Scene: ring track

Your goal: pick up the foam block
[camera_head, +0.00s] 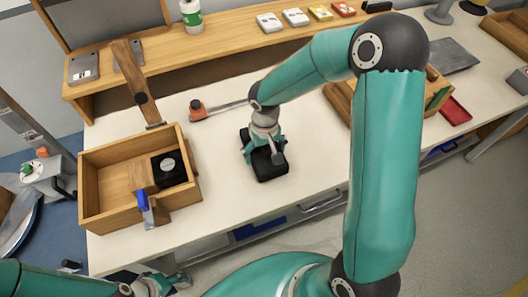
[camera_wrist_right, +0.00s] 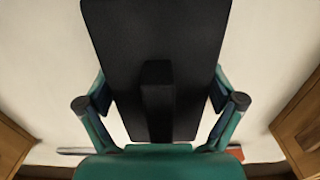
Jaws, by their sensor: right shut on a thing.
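The foam block appears to be the black block (camera_head: 270,166) on the white table, under my right gripper. In the right wrist view it is a wide black slab (camera_wrist_right: 150,40) with a smaller raised black piece in its middle. My right gripper (camera_head: 264,147) points down at it, its fingers on both sides of the black piece, shut on it. In the right wrist view the fingers (camera_wrist_right: 160,105) show left and right of the slab. I cannot tell whether the block is clear of the table. My left gripper (camera_head: 165,284) is low at the front, partly cut off, its opening unclear.
A wooden box (camera_head: 110,222) stands at left, with a black piece (camera_head: 170,167) and a blue-handled tool (camera_head: 145,207). A tool with an orange end (camera_head: 197,110) lies behind my right gripper. A shelf (camera_head: 230,43) runs along the back. Bare table lies right of the block.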

